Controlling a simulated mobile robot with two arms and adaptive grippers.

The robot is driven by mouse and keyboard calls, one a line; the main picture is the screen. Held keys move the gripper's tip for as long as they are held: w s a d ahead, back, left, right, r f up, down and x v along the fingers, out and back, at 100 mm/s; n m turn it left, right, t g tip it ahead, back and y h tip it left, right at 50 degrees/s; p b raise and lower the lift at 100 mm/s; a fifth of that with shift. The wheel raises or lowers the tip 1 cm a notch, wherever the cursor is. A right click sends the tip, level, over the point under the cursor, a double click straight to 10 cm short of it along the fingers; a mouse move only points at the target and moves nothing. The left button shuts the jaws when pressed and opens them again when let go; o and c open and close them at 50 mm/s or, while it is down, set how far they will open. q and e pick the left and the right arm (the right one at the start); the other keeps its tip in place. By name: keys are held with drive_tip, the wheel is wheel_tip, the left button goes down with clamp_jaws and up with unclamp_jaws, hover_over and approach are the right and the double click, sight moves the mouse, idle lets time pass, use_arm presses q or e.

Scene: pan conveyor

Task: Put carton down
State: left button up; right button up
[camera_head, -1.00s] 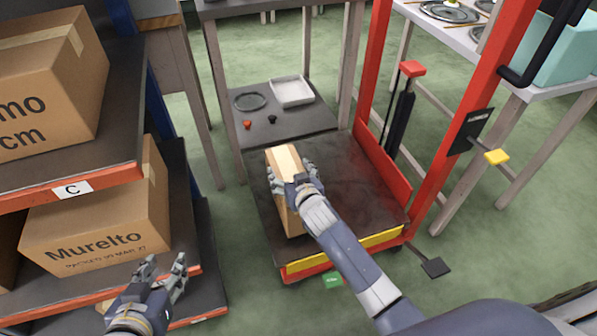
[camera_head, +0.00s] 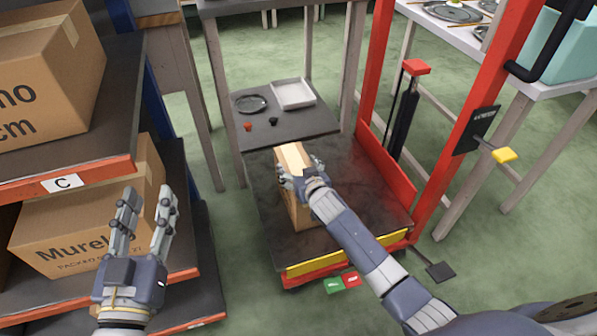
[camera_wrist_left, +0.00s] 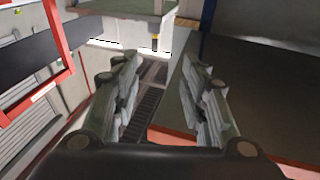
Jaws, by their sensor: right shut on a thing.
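A small tan carton (camera_head: 299,212) stands upright on the dark platform (camera_head: 362,195) of a red-framed lift cart in the head view. My right gripper (camera_head: 300,178) is shut on the carton near its top. The fingers hide part of its upper side, and I cannot tell whether its base rests fully on the platform. My left gripper (camera_head: 143,212) is open and empty in front of the shelf rack; its spread fingers also show in the left wrist view (camera_wrist_left: 160,95).
Shelves on the left hold large cardboard boxes (camera_head: 50,75). Behind the platform, a low dark shelf (camera_head: 290,128) holds a white tray (camera_head: 293,93), a dark plate and small items. The red upright (camera_head: 470,120) bounds the platform's right. The platform's right part is clear.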

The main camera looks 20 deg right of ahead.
use_arm(q)
drive_tip(key=shift+r+t, duration=0.3)
drive_tip(key=shift+r, duration=0.2)
use_arm(e)
drive_tip(key=shift+w, duration=0.1)
use_arm(q)
drive_tip(key=shift+s+r, duration=0.1)
drive_tip(key=shift+r, duration=0.05)
use_arm(e)
drive_tip(key=shift+f, duration=0.1)
drive_tip(key=o, duration=2.1)
drive_tip(key=shift+f, duration=0.15)
use_arm(q)
drive_tip(key=shift+r, duration=0.1)
